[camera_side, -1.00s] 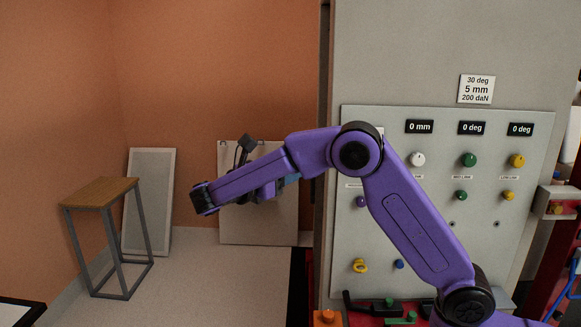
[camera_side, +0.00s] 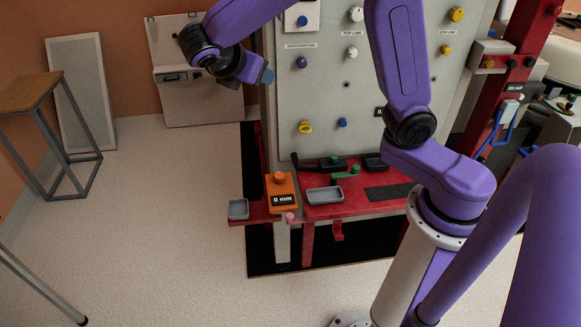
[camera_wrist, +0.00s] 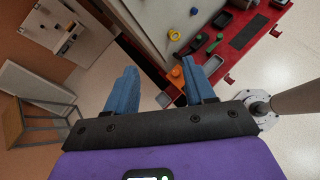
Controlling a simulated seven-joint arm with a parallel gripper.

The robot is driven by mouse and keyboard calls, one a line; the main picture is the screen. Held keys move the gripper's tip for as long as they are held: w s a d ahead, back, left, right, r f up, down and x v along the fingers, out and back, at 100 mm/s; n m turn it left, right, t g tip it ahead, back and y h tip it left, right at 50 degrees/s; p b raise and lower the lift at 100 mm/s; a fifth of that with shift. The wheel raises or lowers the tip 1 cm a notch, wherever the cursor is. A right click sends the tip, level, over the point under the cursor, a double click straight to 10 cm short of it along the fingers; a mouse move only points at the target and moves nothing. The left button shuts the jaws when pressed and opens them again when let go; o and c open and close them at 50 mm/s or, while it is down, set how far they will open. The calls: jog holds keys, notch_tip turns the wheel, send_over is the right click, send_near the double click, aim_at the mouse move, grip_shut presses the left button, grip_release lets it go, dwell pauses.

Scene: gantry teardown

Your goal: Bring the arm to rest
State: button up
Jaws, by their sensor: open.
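My gripper (camera_side: 258,76) hangs from my purple arm in front of the left edge of the grey control panel (camera_side: 285,95), well above the floor. Its two blue fingers (camera_wrist: 162,80) stand wide apart in the wrist view, with nothing held between them. Nothing touches the fingers in either view. My upper elbow is cut off by the top of the side view.
A red bench (camera_side: 375,204) carries an orange box reading 0 mm (camera_side: 282,192), grey trays (camera_side: 325,195) and black and green parts. A wooden-topped stool (camera_side: 28,92) and a leaning panel (camera_side: 82,95) stand left. The floor between is clear.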

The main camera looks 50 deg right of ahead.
jog(key=s+f+m+g+y, duration=0.1)
jog(key=s+f+m+y, duration=0.2)
jog(key=s, duration=1)
jog(key=s+f+m+g+y, duration=0.2)
jog(key=s+f+y, duration=0.4)
jog(key=s, duration=0.7)
jog(key=shift+s+d+m+y, duration=0.2)
jog(key=shift+s+m+y, duration=0.3)
jog(key=shift+y, duration=0.5)
